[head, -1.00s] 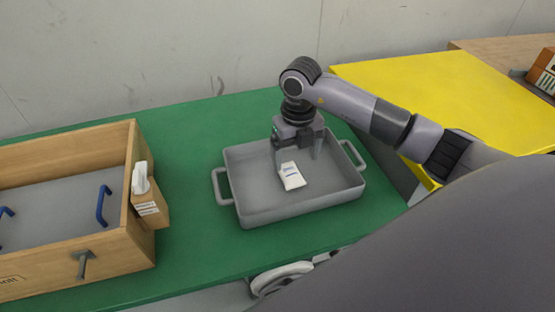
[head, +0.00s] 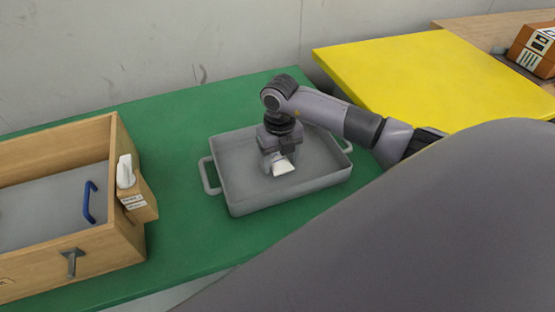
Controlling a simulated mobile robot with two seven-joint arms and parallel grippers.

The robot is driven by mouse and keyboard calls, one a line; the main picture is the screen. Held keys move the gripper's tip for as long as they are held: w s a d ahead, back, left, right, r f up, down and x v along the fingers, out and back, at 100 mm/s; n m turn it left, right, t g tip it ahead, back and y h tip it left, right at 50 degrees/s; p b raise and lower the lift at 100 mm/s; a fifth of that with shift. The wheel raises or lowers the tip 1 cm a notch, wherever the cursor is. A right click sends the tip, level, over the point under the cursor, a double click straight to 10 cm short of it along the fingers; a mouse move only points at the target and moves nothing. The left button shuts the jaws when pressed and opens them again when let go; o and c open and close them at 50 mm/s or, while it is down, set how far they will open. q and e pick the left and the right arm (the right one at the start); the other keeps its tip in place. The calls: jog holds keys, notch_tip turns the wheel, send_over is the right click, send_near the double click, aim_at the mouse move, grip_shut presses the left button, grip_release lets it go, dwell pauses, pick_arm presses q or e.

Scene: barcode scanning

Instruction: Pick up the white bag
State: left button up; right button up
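The white bag (head: 284,169) is in the grey tray (head: 238,182) in the head view. Its upper part is hidden by my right gripper (head: 278,161), and its lower part flares out below the fingers. My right gripper points down over the tray, with its fingers drawn in on the bag. I cannot tell whether the bag is clear of the tray floor. My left gripper is not in view.
The tray has raised walls and two side handles on a green table (head: 180,205). A wooden box (head: 120,240) stands at left, with a white device (head: 125,172) at its side. A yellow surface (head: 410,75) lies at right; orange-brown boxes (head: 535,50) stand beyond it.

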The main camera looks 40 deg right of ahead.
aim_at(280, 160)
jog(key=c, duration=0.6)
jog(key=shift+r, duration=0.1)
jog(key=shift+c, duration=0.2)
notch_tip(280, 160, up, 20)
jog(key=p, duration=0.1)
